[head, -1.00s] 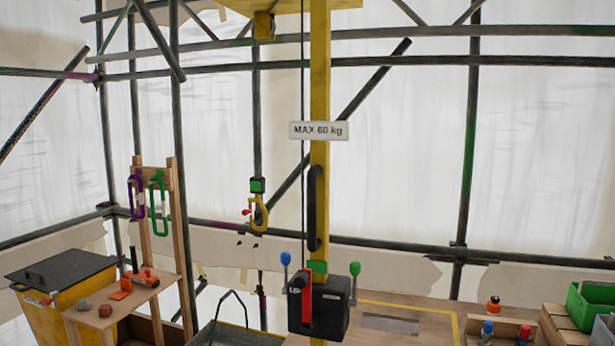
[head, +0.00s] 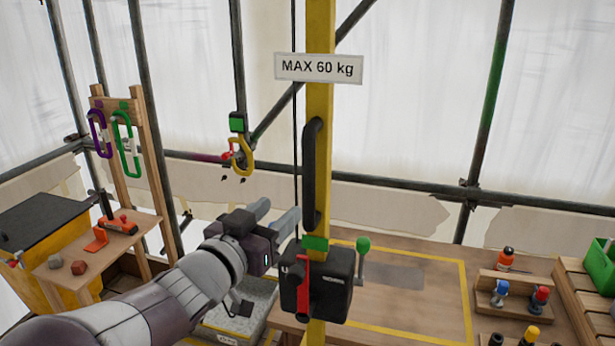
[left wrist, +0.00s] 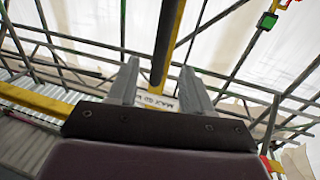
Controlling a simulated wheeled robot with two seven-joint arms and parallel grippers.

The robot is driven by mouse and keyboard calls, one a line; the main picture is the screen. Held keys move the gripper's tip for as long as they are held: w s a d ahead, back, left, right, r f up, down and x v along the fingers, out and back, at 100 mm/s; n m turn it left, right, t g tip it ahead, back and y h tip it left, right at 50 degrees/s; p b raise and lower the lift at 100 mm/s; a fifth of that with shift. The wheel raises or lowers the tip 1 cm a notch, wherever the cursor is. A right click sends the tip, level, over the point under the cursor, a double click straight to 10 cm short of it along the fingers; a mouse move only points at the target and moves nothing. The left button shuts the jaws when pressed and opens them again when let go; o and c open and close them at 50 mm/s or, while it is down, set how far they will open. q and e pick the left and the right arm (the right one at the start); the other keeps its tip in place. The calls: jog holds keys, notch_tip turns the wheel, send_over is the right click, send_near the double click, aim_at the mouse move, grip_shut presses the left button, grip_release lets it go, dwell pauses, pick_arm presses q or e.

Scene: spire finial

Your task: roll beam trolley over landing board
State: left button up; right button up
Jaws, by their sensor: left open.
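My left gripper (head: 278,212) is open and empty, just left of the black handle (head: 312,175) on the yellow post (head: 320,120). In the left wrist view its two fingers (left wrist: 160,88) are spread, with the post and the sign between them in the picture. I cannot tell any contact. The yellow hook (head: 242,158) with its green block hangs left of the post, above the gripper. A wooden board (head: 447,285) with a yellow border, perhaps the landing board, lies to the right. The beam trolley is out of the head view. My right gripper is not in view.
A black winch box (head: 318,282) with a red lever sits on the post, near a green-knobbed lever (head: 363,246). The "MAX 60 kg" sign (head: 318,68) is above. A stand holds purple and green carabiners (head: 126,145) at left.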

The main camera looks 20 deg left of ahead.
aim_at(307, 186)
pick_arm(q)
jog(key=p+x, duration=0.1)
jog(key=x, duration=0.4)
jog(key=p+x, duration=0.1)
jog(key=x, duration=0.5)
jog(key=shift+w+a+f, duration=0.15)
jog(key=shift+w, duration=0.25)
jog(key=shift+d+p, duration=0.25)
jog(key=shift+p, duration=0.15)
jog(key=shift+w+a, duration=0.15)
jog(key=shift+w, duration=0.25)
grip_shut()
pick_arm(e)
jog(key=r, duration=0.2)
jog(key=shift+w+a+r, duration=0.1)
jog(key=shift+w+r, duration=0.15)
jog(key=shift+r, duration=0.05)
